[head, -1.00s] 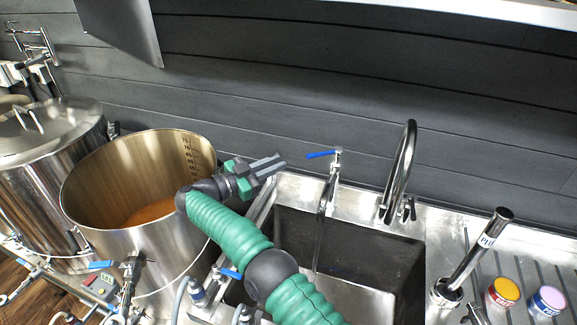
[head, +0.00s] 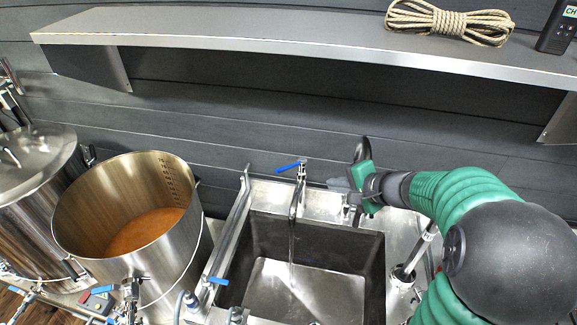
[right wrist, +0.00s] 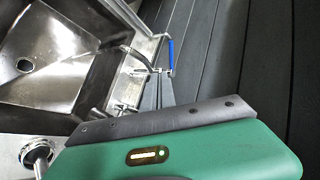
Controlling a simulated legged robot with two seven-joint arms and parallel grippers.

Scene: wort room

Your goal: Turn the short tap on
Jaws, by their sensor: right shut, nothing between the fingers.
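The short tap (head: 296,192) stands at the back edge of the sink, with a blue lever (head: 290,167) on top pointing left. A thin clear streak, looking like running water, hangs below its spout. In the right wrist view the blue lever (right wrist: 171,54) is beyond the fingers. My right gripper (head: 338,184) is shut and empty, just right of the short tap and apart from it, in front of the tall curved tap. It also shows in the right wrist view (right wrist: 166,92). My left gripper is not in view.
The tall curved tap (head: 359,150) is partly hidden behind my right gripper. The dark sink (head: 262,238) lies below. An open steel kettle (head: 75,232) of orange liquid stands left. A shelf (head: 300,48) with coiled rope (head: 450,22) overhangs the back wall.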

